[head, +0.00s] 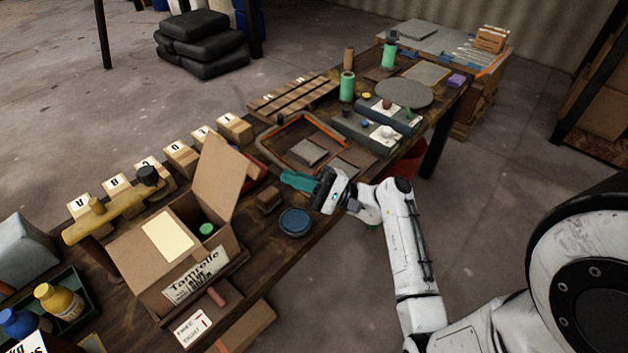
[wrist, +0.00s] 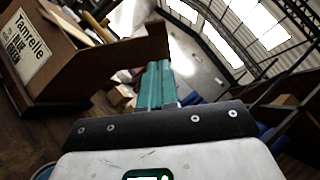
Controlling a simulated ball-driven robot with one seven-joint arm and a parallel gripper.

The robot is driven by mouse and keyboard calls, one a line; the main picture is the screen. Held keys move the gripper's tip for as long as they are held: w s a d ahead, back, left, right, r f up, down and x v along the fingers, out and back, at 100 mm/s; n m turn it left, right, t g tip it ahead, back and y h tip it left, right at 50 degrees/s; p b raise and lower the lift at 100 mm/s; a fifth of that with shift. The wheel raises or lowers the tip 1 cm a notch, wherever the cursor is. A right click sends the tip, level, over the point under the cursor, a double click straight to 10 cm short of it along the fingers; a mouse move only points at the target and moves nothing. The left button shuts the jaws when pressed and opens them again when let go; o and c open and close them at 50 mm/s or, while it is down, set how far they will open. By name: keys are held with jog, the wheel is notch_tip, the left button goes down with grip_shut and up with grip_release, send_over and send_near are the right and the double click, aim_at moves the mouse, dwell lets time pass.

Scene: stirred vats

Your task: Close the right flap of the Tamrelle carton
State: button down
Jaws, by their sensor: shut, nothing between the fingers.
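The brown Tamrelle carton (head: 212,262) stands on the bench at the lower left in the head view. Its right flap (head: 219,172) stands up, tilted a little outward. The other flap, with a cream sheet (head: 167,235) on it, lies over the left part of the top. A green-topped item (head: 206,229) shows in the open part. My gripper (head: 296,181) has teal fingers, shut and empty, to the right of the flap and apart from it. In the wrist view the fingers (wrist: 155,85) point past the carton (wrist: 75,58), which is at the left.
A small brown block (head: 269,199) and a blue round tin (head: 294,222) sit between carton and gripper. An orange-edged tray (head: 303,143) lies behind the gripper. Lettered boxes (head: 181,158) line the far edge.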

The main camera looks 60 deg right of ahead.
aim_at(255, 171)
jog(key=shift+w+a+r+p, duration=0.3)
jog(key=shift+w+a+r, duration=0.15)
jog(key=shift+a, duration=0.2)
jog(key=shift+w+a+r+p, duration=0.35)
jog(key=shift+a+r, duration=0.2)
jog(key=shift+a, duration=0.05)
jog(key=shift+w+a+r+p, duration=0.3)
jog(key=shift+w+a+r, duration=0.15)
jog(key=shift+a, duration=0.2)
jog(key=shift+r, duration=0.1)
